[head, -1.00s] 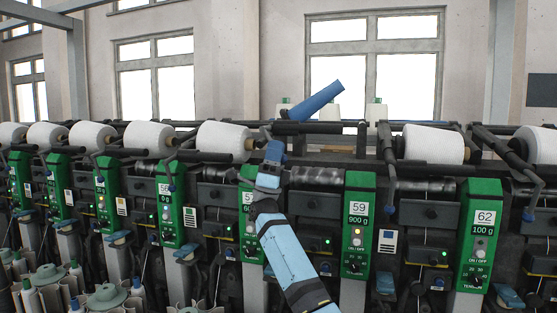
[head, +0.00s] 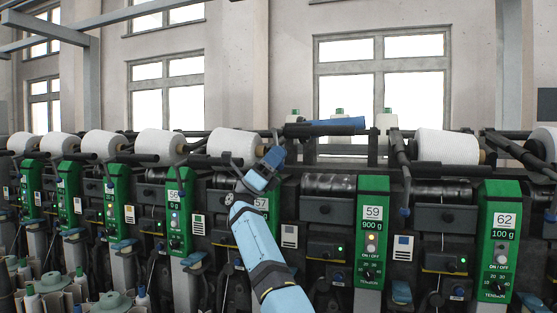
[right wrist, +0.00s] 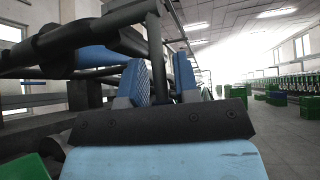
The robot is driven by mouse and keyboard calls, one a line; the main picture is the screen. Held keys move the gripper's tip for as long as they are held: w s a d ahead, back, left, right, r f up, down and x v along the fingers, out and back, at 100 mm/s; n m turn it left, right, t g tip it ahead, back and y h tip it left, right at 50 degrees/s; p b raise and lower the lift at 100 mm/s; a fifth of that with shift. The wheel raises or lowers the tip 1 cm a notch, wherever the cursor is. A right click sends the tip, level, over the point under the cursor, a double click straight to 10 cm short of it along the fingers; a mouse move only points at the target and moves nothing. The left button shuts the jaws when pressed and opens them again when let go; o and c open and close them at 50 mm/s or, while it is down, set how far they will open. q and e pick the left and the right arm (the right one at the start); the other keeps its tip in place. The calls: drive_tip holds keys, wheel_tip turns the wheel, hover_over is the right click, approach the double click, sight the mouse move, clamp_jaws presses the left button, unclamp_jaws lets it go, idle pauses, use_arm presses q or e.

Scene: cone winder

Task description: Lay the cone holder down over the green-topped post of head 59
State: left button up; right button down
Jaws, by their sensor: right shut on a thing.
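The cone holder is a dark frame (head: 300,131) bearing an empty blue tube (head: 338,122). The tube lies about level behind the frame, above the bare dark drum (head: 330,183) to the left of head 59. The green box of head 59 (head: 371,240), marked 900 g, tops a grey post. My right gripper (head: 272,157) is shut on the holder's dark handle, left of that box. In the right wrist view the dark handle (right wrist: 163,75) stands between the blue fingers (right wrist: 160,85), with the blue tube (right wrist: 97,55) at upper left. My left gripper is not in view.
Green box 57 (head: 260,203) is partly behind my right arm. Green box 62 (head: 498,240) stands at right. A white cone (head: 447,147) sits right of head 59, another (head: 235,145) left of my gripper. An open aisle (right wrist: 255,120) shows in the wrist view.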

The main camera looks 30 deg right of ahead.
drive_tip(key=shift+w+a+m+y, duration=0.2)
drive_tip(key=shift+m+y, duration=0.1)
drive_tip(key=shift+y, duration=0.3)
idle(0.3)
drive_tip(key=c, duration=1.1)
unclamp_jaws()
drive_tip(key=shift+c, duration=0.2)
drive_tip(key=shift+f+b, duration=0.15)
drive_tip(key=shift+b, duration=0.15)
